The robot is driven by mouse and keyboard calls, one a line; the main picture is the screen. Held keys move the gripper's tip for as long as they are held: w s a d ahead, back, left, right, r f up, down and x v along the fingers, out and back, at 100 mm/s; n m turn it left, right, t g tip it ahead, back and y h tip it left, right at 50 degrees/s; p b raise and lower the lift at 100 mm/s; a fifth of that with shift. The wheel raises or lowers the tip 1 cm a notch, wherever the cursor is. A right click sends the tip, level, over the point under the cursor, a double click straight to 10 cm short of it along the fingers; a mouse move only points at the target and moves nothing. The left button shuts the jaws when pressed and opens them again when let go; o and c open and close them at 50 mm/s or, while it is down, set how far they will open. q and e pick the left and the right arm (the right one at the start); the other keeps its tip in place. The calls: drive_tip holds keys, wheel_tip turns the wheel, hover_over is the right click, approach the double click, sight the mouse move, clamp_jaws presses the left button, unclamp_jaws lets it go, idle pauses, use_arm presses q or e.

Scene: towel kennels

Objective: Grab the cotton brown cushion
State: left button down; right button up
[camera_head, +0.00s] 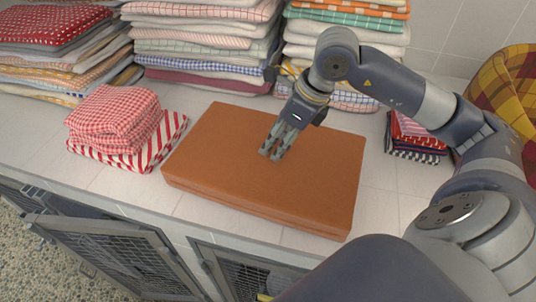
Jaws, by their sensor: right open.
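The brown cushion (225,160) is a flat, wide rectangular block lying on the pale tiled counter (391,205). Its front edge runs near the counter's front edge. My right gripper (271,153) hangs over the middle of the cushion, pointing down, with its fingertips at or just above the top surface. I cannot tell whether they touch it. Its jaws are open and hold nothing. My left gripper does not show.
Red-checked and striped folded towels (115,120) lie left of the cushion. Tall towel stacks (205,45) stand behind it. A small towel pile (412,140) and a yellow plaid fabric item (505,85) are at right. Barred kennel doors (120,260) are below the counter.

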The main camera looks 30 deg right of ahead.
sight(268, 161)
drive_tip(key=shift+w+a+f, duration=0.15)
drive_tip(key=shift+a+f, duration=0.05)
drive_tip(key=shift+f, duration=0.25)
drive_tip(key=shift+w+f, duration=0.1)
drive_tip(key=shift+f, duration=0.15)
drive_tip(key=p+x, duration=0.1)
drive_tip(key=x, duration=0.1)
drive_tip(key=p+x, duration=0.2)
drive_tip(key=shift+w+d+f, duration=0.15)
drive_tip(key=shift+w+f, duration=0.1)
drive_tip(key=shift+f, duration=0.3)
drive_tip(key=shift+w+f, duration=0.1)
drive_tip(key=shift+c, duration=1.1)
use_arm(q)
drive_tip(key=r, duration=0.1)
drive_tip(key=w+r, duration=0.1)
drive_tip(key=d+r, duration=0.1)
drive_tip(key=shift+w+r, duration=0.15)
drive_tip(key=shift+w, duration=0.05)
use_arm(e)
clamp_jaws()
